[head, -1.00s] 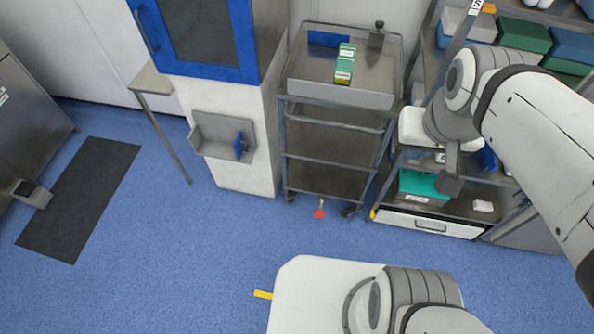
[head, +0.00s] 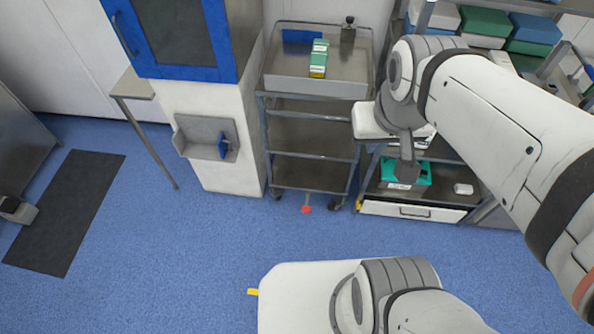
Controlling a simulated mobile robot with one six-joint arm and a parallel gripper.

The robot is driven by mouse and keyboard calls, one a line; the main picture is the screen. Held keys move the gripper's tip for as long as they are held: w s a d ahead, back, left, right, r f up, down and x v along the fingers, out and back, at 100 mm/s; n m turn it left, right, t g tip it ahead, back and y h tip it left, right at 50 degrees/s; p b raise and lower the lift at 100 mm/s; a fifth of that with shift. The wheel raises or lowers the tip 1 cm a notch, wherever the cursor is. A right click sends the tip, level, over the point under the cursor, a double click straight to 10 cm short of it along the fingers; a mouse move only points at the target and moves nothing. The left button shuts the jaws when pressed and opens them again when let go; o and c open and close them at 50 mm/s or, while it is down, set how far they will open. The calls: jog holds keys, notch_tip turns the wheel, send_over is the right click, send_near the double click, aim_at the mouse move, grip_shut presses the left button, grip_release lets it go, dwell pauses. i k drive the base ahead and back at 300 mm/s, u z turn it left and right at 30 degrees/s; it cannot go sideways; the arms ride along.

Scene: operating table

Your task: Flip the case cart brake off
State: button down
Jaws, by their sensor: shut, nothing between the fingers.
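The case cart (head: 315,88) is a grey metal cart with several shelves, standing against the back wall. Its brake is a small red pedal (head: 306,209) low at the front, just above the blue floor. The pedal's exact tilt is too small to tell. My gripper (head: 407,174) is a dark grey piece hanging below my wrist, to the right of the cart in the picture. It looks shut and empty. It is apart from the pedal, above and to the right of it in the picture.
Green-and-white boxes (head: 318,58) lie on the cart's top. A shelf rack with a teal box (head: 416,180) and a white drawer (head: 410,211) stands right of the cart. A white cabinet with a blue door (head: 186,40) stands left. The floor before the cart is clear.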

aim_at(306, 209)
jog(key=z, duration=0.05)
jog(key=k, duration=1.2)
jog(key=u, duration=1.5)
jog(key=i, duration=1.85)
jog(key=z, duration=1.35)
